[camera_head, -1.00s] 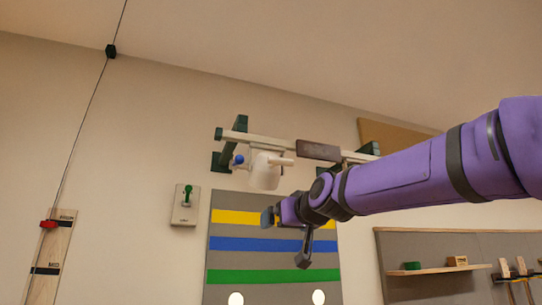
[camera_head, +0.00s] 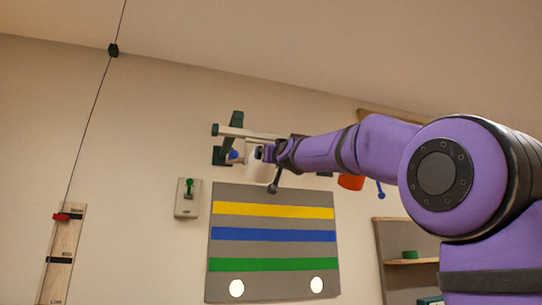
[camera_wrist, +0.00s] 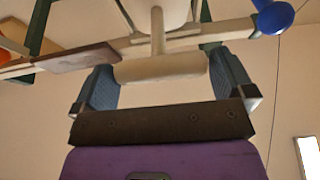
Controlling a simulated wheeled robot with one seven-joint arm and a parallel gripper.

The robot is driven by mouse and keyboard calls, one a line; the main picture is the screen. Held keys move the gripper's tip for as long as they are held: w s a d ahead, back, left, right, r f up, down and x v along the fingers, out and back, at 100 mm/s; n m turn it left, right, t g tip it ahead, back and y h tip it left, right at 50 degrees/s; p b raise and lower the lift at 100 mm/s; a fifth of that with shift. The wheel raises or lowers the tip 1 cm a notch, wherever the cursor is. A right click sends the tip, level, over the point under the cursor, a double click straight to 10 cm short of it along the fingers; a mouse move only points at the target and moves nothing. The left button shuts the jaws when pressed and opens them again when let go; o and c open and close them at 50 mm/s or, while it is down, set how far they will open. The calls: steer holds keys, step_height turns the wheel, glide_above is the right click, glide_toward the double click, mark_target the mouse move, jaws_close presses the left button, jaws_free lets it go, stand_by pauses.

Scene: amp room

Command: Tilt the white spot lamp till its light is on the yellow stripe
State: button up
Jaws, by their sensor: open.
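The white spot lamp (camera_head: 257,172) hangs from a pale rail on the wall, partly hidden by my gripper (camera_head: 264,153). In the wrist view, the lamp (camera_wrist: 156,14) is at the top, with a pale crossbar handle (camera_wrist: 178,67) on a short stem. My gripper (camera_wrist: 160,75) is open, its two fingers either side of the handle; I cannot tell whether they touch it. The yellow stripe (camera_head: 273,210) is the top stripe on the grey board (camera_head: 275,249). Two round light spots, left (camera_head: 237,288) and right (camera_head: 316,285), lie below the green stripe (camera_head: 272,264).
A blue knob (camera_head: 233,155) is at the lamp's left. An orange lamp (camera_head: 351,182) hangs to the right, below my arm. A wall switch plate (camera_head: 188,198) with a green lever is left of the board. A shelf (camera_head: 412,261) stands at the right.

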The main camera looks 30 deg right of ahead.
mark_target(264, 164)
steer(key=shift+x, duration=1.6)
steer(key=c, duration=1)
